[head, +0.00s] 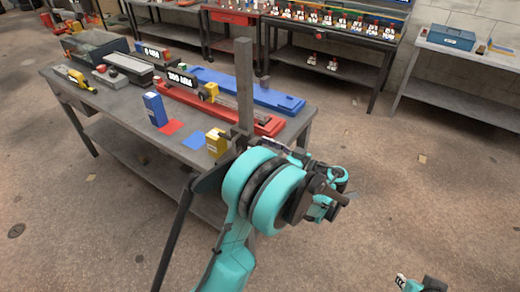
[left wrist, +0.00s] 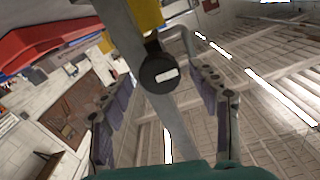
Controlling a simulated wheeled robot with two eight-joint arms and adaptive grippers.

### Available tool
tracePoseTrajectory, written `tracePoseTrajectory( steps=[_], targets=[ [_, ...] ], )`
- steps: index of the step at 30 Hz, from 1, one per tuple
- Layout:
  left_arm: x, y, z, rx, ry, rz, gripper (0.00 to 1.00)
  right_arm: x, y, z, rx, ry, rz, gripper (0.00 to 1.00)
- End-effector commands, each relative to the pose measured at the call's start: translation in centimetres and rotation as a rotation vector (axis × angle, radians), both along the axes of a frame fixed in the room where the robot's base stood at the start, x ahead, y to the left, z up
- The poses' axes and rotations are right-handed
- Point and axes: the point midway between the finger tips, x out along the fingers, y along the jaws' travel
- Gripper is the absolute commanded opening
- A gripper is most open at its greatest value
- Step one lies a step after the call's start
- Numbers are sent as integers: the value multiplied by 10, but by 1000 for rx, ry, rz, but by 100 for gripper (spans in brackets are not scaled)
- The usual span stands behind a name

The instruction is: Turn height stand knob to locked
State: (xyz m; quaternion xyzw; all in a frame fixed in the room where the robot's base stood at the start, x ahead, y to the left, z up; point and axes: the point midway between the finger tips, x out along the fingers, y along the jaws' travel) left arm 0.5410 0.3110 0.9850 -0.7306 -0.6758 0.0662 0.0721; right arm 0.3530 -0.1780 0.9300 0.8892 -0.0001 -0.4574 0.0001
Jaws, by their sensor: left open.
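The height stand is a grey upright post (head: 245,85) at the near right corner of the bench, with dark slanting legs. In the left wrist view, its knob (left wrist: 160,73) is a round black cap with a white mark, in front of the grey post. A curved grey bar runs beside the knob. My left gripper (left wrist: 158,86) is open, with one finger on each side of the knob and visible gaps between. I cannot tell whether the knob is locked. In the head view, my teal left wrist hides the knob and most of that gripper.
The bench (head: 118,112) carries a red rail (head: 225,112), a blue rail (head: 255,90), a blue box (head: 154,109) and a yellow block (head: 215,143) close to the post. A shelf table (head: 345,35) stands behind. The floor to the right is clear.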

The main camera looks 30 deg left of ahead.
Motion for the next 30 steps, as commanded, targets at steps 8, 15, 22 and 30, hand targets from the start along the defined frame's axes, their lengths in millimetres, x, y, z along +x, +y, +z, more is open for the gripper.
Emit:
tracePoseTrajectory(
  steps=[8,15,22,30],
  targets=[
    [1,8,0,0,1,-1,61,0,0,-2,0,0,0,18],
    [1,7,0,-1,1,-1,22,0,0,-2,0,0,0,18],
    [1,7,0,-1,3,-1,11,0,0,-2,0,0,0,18],
    [1,7,0,5,73,-1,11,0,0,-2,0,0,0,18]
  ],
)
